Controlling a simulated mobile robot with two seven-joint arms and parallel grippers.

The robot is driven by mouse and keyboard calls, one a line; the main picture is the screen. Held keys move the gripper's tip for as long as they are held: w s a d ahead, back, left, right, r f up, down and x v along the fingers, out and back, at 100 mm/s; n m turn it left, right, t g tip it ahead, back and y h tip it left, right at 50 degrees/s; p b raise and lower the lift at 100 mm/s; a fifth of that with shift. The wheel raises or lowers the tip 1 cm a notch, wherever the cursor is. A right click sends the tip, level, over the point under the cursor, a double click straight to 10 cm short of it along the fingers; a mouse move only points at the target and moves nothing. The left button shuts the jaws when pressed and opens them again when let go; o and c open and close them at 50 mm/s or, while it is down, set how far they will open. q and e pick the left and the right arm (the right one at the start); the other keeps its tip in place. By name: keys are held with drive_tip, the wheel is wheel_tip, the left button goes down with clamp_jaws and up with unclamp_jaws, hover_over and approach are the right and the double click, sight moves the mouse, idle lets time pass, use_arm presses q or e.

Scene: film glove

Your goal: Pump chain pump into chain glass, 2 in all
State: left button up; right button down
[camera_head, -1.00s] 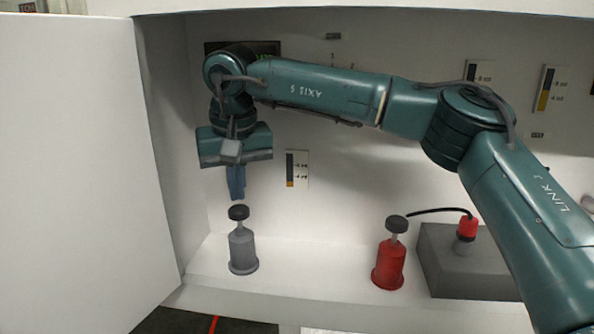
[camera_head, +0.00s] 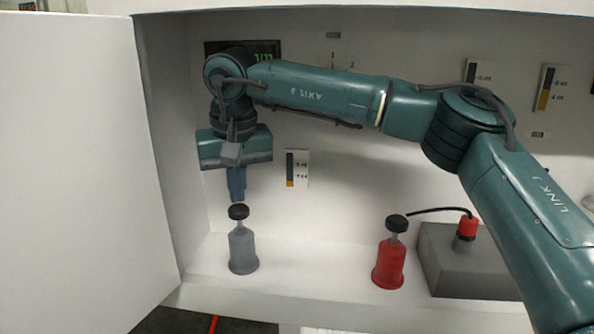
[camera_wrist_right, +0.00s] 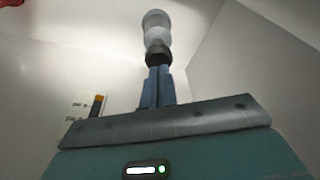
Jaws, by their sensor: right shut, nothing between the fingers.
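A grey pump bottle (camera_head: 243,252) with a black pump head (camera_head: 238,212) stands upright at the left on the white cabinet floor. A red pump bottle (camera_head: 388,265) with a black head stands further right. Neither carries a readable name. My right gripper (camera_head: 237,199) points down with its blue fingers shut and empty, just above the grey pump's head; I cannot tell if they touch it. In the right wrist view, the fingers (camera_wrist_right: 158,84) line up with the black head and the pale bottle (camera_wrist_right: 157,24) behind it. I cannot make out a glass. My left gripper is not in view.
A grey block (camera_head: 465,275) with a red-capped, cabled fitting (camera_head: 467,228) stands right of the red pump. A white side panel (camera_head: 75,180) closes in the left. Small gauge labels (camera_head: 297,168) are on the back wall. The floor between the pumps is clear.

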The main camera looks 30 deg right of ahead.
drive_tip(key=shift+f+b, duration=0.4)
drive_tip(key=shift+f, duration=1.05)
drive_tip(key=shift+r+p, duration=1.7)
drive_tip(key=shift+p, duration=0.4)
drive_tip(key=shift+f, duration=0.2)
